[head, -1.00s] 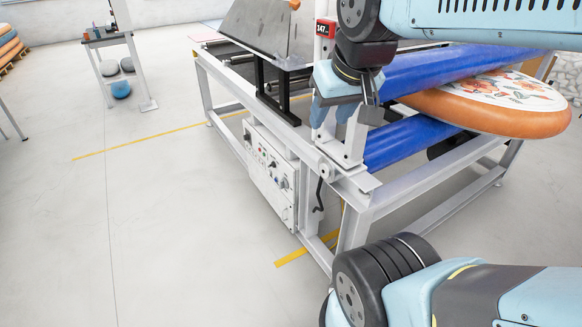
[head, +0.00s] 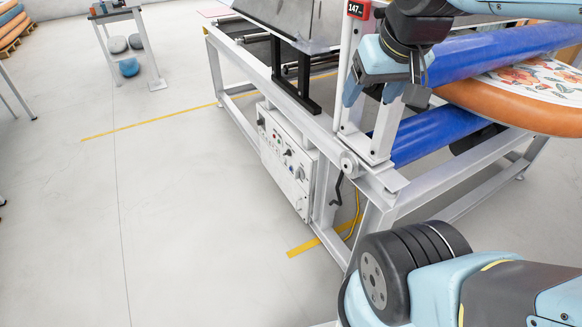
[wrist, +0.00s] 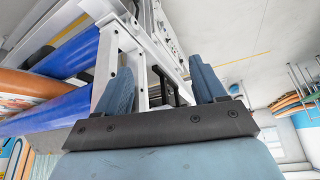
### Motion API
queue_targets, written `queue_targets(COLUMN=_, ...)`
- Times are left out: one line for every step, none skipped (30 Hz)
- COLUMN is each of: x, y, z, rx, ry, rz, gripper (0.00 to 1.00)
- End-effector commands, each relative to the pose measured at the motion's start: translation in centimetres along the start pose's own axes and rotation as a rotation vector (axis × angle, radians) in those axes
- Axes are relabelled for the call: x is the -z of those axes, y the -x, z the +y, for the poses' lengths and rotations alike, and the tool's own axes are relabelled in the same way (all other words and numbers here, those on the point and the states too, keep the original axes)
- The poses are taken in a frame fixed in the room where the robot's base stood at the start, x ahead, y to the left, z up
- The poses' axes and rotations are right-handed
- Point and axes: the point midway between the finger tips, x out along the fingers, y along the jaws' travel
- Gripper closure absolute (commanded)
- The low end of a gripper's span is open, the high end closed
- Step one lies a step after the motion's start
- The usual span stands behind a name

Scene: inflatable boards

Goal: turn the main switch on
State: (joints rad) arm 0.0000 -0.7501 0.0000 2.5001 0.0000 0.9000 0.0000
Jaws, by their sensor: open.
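The white control box (head: 285,160) hangs on the near side of the machine frame, low in the head view. Its face carries small buttons and lamps, a dark knob (head: 287,152) and a grey round part (head: 299,174) at the right. Which of these is the main switch, and its position, is too small to tell. My gripper (head: 371,96) is above and to the right of the box, in front of the frame's white upright. Its blue fingers are apart and empty. In the wrist view my gripper (wrist: 162,88) also shows open, with white frame parts beyond it.
Blue rollers (head: 425,135) and an orange round board (head: 520,110) with a flowered top are at the right. The floor (head: 190,220) left of the machine is clear. A small stand (head: 128,45) is further back.

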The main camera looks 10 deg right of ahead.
Motion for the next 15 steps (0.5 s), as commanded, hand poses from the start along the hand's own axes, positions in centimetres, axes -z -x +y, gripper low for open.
queue_targets(x=0.0, y=0.0, z=0.0, rx=0.0, ry=0.0, rz=0.0, gripper=0.25)
queue_targets(x=0.0, y=0.0, z=0.0, rx=0.0, ry=0.0, rz=0.0, gripper=0.22)
queue_targets(x=0.0, y=0.0, z=0.0, rx=0.0, ry=0.0, rz=0.0, gripper=0.22)
queue_targets(x=0.0, y=0.0, z=0.0, rx=0.0, ry=0.0, rz=0.0, gripper=0.22)
queue_targets(x=0.0, y=0.0, z=0.0, rx=0.0, ry=0.0, rz=0.0, gripper=0.22)
queue_targets(x=0.0, y=0.0, z=0.0, rx=0.0, ry=0.0, rz=0.0, gripper=0.22)
queue_targets(x=0.0, y=0.0, z=0.0, rx=0.0, ry=0.0, rz=0.0, gripper=0.22)
queue_targets(x=0.0, y=0.0, z=0.0, rx=0.0, ry=0.0, rz=0.0, gripper=0.22)
queue_targets(x=0.0, y=0.0, z=0.0, rx=0.0, ry=0.0, rz=0.0, gripper=0.22)
queue_targets(x=0.0, y=0.0, z=0.0, rx=0.0, ry=0.0, rz=0.0, gripper=0.23)
queue_targets(x=0.0, y=0.0, z=0.0, rx=0.0, ry=0.0, rz=0.0, gripper=0.26)
queue_targets(x=0.1, y=0.0, z=0.0, rx=0.001, ry=0.0, rz=0.001, gripper=0.3)
queue_targets(x=0.3, y=0.0, z=-0.1, rx=0.002, ry=0.001, rz=0.003, gripper=0.33)
queue_targets(x=0.6, y=-0.1, z=-0.2, rx=0.004, ry=0.001, rz=0.005, gripper=0.36)
queue_targets(x=1.1, y=-0.2, z=-0.4, rx=0.008, ry=0.002, rz=0.011, gripper=0.39)
